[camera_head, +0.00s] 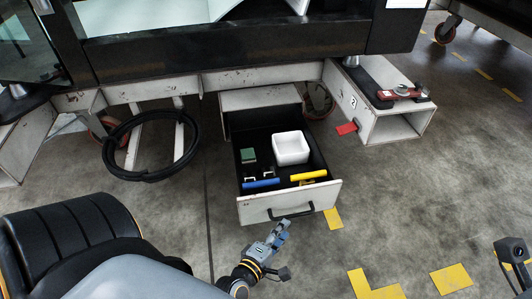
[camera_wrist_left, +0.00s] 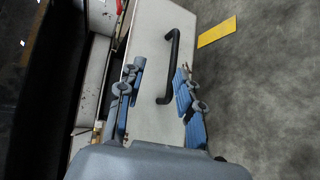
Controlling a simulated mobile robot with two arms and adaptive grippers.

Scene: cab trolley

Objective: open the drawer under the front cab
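The drawer (camera_head: 262,208) under the front cab is pulled out, with its black interior exposed. Its pale front carries a black bar handle (camera_head: 291,212). The handle also shows in the left wrist view (camera_wrist_left: 170,66). My left gripper (camera_head: 284,228) is just in front of the drawer front, near the handle. In the left wrist view its blue-padded fingers (camera_wrist_left: 160,85) are spread apart, with the handle ahead of and between them; they do not appear closed on it. My right gripper (camera_head: 511,252) is at the right edge; its finger state is unclear.
The drawer holds a white bin (camera_head: 291,148), a green block (camera_head: 248,156), a blue-handled tool (camera_head: 261,183) and a yellow-handled tool (camera_head: 308,175). A black hose coil (camera_head: 112,150) hangs left. A box-shaped step (camera_head: 400,124) stands right. Floor before the drawer is open.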

